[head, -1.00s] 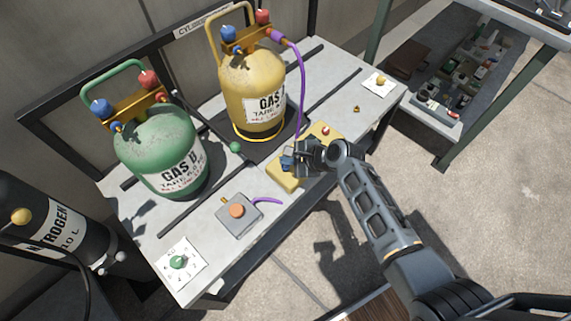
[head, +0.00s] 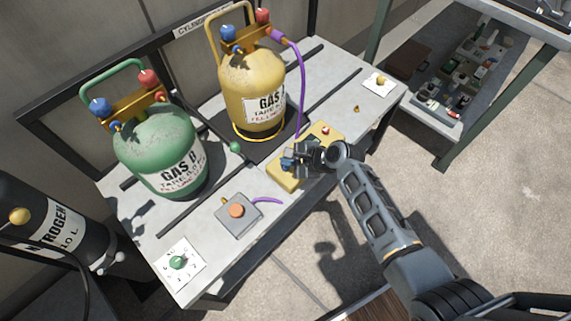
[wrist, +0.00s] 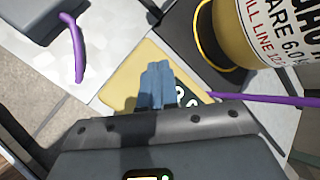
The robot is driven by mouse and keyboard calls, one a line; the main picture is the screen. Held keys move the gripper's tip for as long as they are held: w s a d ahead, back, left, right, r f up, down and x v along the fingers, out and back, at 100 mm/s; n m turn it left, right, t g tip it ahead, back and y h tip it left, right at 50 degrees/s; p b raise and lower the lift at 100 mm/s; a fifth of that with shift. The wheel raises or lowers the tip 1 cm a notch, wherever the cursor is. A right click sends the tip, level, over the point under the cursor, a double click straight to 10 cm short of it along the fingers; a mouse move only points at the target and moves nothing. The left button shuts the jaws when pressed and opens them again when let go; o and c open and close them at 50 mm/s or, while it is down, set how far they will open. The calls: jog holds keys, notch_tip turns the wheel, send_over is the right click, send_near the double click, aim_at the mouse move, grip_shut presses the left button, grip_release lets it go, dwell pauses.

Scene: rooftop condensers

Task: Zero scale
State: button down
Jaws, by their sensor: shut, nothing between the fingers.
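The scale's yellow console (head: 284,181) lies on the bench in front of the yellow gas cylinder (head: 250,85). It has a red button (head: 325,130) at its far right end. The cylinder stands on a dark flat platform (head: 282,140). My gripper (head: 287,163) is shut and empty over the console's left part. In the wrist view its blue fingertips (wrist: 157,82) are in front of the yellow console (wrist: 120,88). They partly hide a dark display with pale digits, whose reading I cannot tell. Whether the fingertips touch the console is unclear.
A purple hose (head: 301,80) runs from the yellow cylinder's valve down behind the console. A green cylinder (head: 160,150) and a grey box with an orange knob (head: 237,211) are to the left. A green knob (head: 177,262) sits on a dial card. The bench's right end is mostly clear.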

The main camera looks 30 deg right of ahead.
jog(key=shift+f+b, duration=0.4)
jog(key=shift+f, duration=0.15)
dwell(0.6)
jog(key=shift+r, duration=0.1)
dwell(0.3)
jog(key=shift+r+p, duration=0.9)
jog(key=shift+p, duration=0.2)
notch_tip(320, 180, up, 5)
jog(key=p, duration=0.5)
dwell(0.4)
